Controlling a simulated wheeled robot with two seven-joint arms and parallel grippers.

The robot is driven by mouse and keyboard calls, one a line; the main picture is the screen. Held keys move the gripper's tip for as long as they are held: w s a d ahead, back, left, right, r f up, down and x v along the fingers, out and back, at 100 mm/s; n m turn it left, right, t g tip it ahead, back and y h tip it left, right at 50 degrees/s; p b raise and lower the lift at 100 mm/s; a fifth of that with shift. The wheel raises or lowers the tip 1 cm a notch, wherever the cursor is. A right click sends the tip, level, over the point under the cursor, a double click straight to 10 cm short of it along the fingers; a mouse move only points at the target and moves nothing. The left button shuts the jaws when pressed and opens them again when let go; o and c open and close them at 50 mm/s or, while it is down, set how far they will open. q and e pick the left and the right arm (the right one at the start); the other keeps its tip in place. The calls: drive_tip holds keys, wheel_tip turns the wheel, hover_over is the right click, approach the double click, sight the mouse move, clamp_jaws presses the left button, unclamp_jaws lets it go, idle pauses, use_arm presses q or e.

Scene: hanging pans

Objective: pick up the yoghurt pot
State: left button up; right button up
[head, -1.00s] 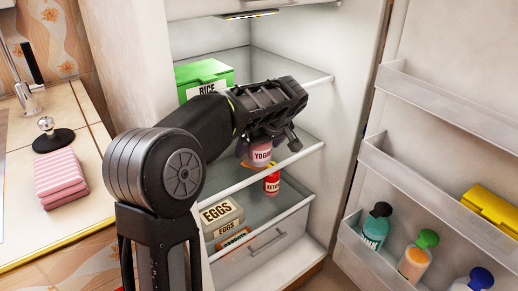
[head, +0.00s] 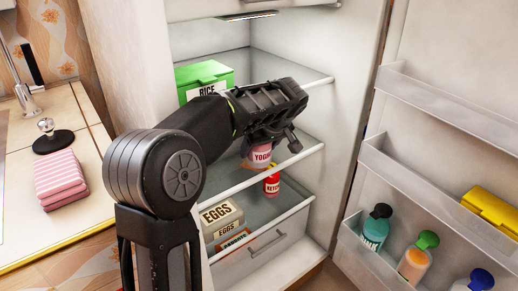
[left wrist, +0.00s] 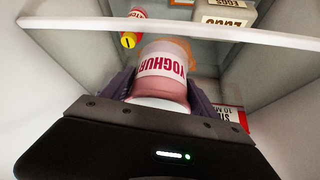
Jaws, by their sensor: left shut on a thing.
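The yoghurt pot (head: 261,155) is pink with a white label, inside the open fridge. In the left wrist view the yoghurt pot (left wrist: 162,70) sits between the two fingers, its label towards the camera. My left gripper (head: 262,142) reaches in from the left and is shut on the pot near the middle shelf. It also shows in the left wrist view (left wrist: 160,92) with a finger on each side of the pot. The gripper hides part of the pot in the head view. I cannot tell whether the pot touches the shelf. My right gripper is not in view.
A green rice box (head: 205,78) stands on the shelf above. A red ketchup bottle (head: 272,183) and egg cartons (head: 221,215) are lower down. The shelf edge (head: 290,158) runs close to the pot. The open door at right holds several bottles and a yellow box (head: 490,208).

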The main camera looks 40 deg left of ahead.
use_arm(q)
drive_tip(key=c, duration=0.7)
drive_tip(key=shift+o, duration=0.2)
drive_tip(key=shift+r, duration=0.1)
drive_tip(key=shift+r+p, duration=0.3)
drive_tip(key=shift+r, duration=0.2)
drive_tip(key=s+d, duration=0.4)
drive_tip(key=d, duration=0.4)
drive_tip(key=s+d+p, duration=0.1)
drive_tip(key=s+d, duration=0.3)
drive_tip(key=d, duration=0.4)
drive_tip(key=shift+s+r, duration=0.2)
